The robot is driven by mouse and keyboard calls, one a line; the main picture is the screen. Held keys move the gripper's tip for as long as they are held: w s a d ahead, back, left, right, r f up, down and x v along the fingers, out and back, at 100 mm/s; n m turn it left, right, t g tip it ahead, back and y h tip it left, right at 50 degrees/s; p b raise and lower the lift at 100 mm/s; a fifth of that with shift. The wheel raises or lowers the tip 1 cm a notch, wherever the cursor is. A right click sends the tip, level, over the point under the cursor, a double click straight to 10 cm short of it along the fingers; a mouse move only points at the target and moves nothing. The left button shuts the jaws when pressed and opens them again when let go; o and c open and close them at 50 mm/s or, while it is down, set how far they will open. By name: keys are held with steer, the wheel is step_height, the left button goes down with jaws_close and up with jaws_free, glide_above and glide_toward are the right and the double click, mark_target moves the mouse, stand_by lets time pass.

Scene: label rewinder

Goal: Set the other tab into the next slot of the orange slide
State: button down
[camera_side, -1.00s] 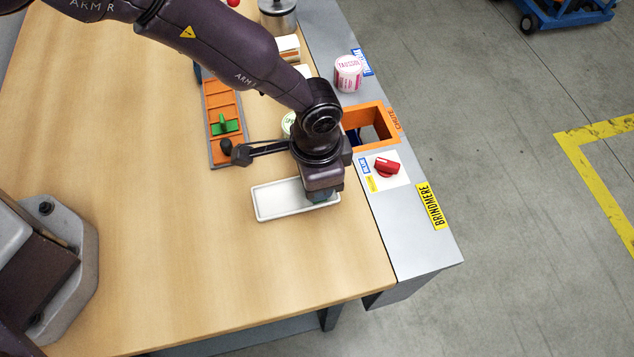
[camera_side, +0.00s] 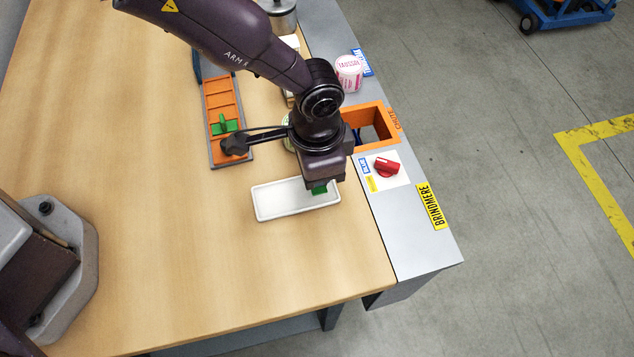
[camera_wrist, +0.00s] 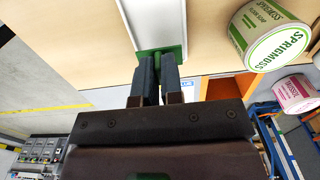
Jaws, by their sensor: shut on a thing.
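A green tab (camera_side: 319,190) shows under my gripper (camera_side: 322,182), over the right end of the white tray (camera_side: 283,212). In the wrist view my gripper (camera_wrist: 157,78) is shut on the green tab (camera_wrist: 174,50), with the white tray (camera_wrist: 150,20) behind it. The orange slide (camera_side: 219,100) lies on the table to the left, a row of slots in a grey frame. Another green tab (camera_side: 225,125) stands in one of its slots, near the lower part. My arm partly hides the slide's near end.
A green-labelled tub (camera_wrist: 268,35) stands beside the tray, mostly behind my wrist in the side view. The orange chute (camera_side: 385,125), a red switch (camera_side: 386,167) and a pink-labelled tub (camera_side: 349,73) are on the grey ledge at right. The table's left side is clear.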

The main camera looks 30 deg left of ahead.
steer(key=shift+r, duration=1.6)
steer(key=shift+w, duration=0.1)
steer(key=w+a+r+n, duration=0.1)
steer(key=w+a+n, duration=0.2)
steer(key=a+n, duration=0.6)
steer(key=w+a+r+n, duration=0.25)
steer(key=a+n, duration=0.25)
steer(key=a, duration=0.8)
steer(key=shift+s+a+f+n, duration=0.15)
steer(key=shift+f+n, duration=0.5)
steer(key=shift+f, duration=0.65)
steer(key=shift+s+d+f+n, duration=0.1)
steer(key=shift+s+f+n, duration=0.1)
steer(key=shift+f+n, duration=0.8)
steer(key=shift+s+a+f+n, duration=0.15)
steer(key=shift+f+n, duration=0.2)
steer(key=shift+f, duration=1.2)
steer(key=shift+f, duration=0.35)
